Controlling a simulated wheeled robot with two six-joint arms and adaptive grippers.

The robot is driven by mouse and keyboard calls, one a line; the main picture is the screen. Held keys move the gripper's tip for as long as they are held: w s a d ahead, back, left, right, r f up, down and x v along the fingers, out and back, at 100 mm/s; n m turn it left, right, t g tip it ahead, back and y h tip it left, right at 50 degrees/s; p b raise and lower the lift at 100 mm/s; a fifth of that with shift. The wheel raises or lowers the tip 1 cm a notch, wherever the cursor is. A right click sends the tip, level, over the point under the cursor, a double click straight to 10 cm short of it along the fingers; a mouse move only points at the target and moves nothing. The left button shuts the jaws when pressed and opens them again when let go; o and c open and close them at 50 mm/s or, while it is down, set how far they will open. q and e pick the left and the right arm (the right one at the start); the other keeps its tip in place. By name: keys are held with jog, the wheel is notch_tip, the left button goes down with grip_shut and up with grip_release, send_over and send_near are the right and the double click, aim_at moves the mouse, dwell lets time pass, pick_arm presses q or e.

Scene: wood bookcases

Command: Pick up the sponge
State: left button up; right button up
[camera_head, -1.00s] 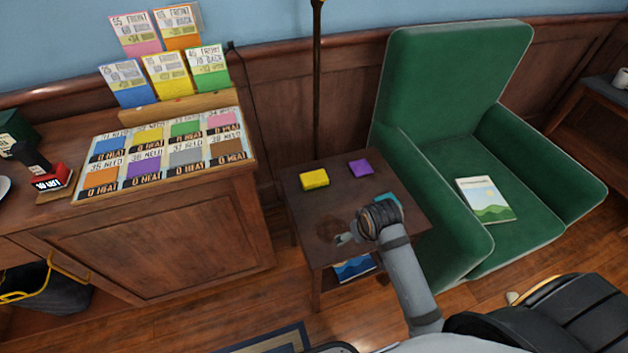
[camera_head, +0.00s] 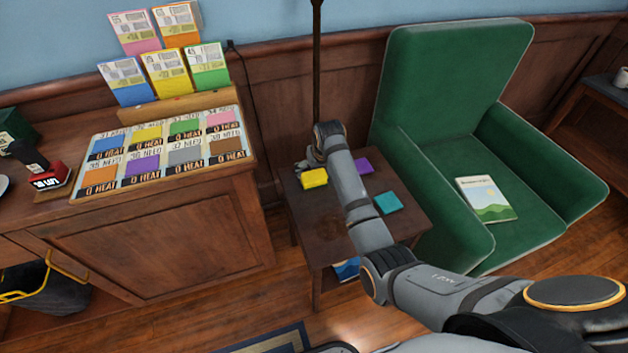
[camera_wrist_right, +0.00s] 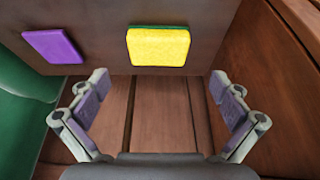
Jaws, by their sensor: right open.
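The yellow sponge (camera_head: 314,178) lies on the small dark side table (camera_head: 330,246), near its back left. In the right wrist view the yellow sponge (camera_wrist_right: 158,46) has a thin green layer along its far edge and lies beyond the fingertips, a little right of centre. My right gripper (camera_head: 304,165) is at the table's back edge, just behind the yellow sponge, and partly hidden by its own wrist. In the right wrist view my right gripper (camera_wrist_right: 165,95) is open, with nothing between its fingers. My left gripper is not in view.
A purple piece (camera_head: 364,166) and a teal piece (camera_head: 388,203) lie on the same table. A green armchair (camera_head: 450,100) with a book (camera_head: 485,199) stands at the right. A wooden cabinet (camera_head: 160,245) is at the left. A dark pole (camera_head: 317,70) rises behind the table.

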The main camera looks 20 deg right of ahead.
aim_at(314, 176)
jog(key=shift+x, duration=1.35)
jog(key=b+x, duration=0.1)
jog(key=x, duration=0.1)
jog(key=b+x, duration=0.1)
jog(key=x, duration=0.1)
jog(key=shift+w+d+f, duration=0.15)
jog(key=shift+w+f, duration=0.1)
jog(key=shift+w, duration=0.2)
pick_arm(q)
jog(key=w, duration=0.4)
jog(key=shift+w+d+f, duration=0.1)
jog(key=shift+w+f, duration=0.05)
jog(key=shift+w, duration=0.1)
pick_arm(e)
jog(key=shift+r, duration=0.1)
jog(key=shift+c, duration=0.4)
jog(key=c, duration=0.7)
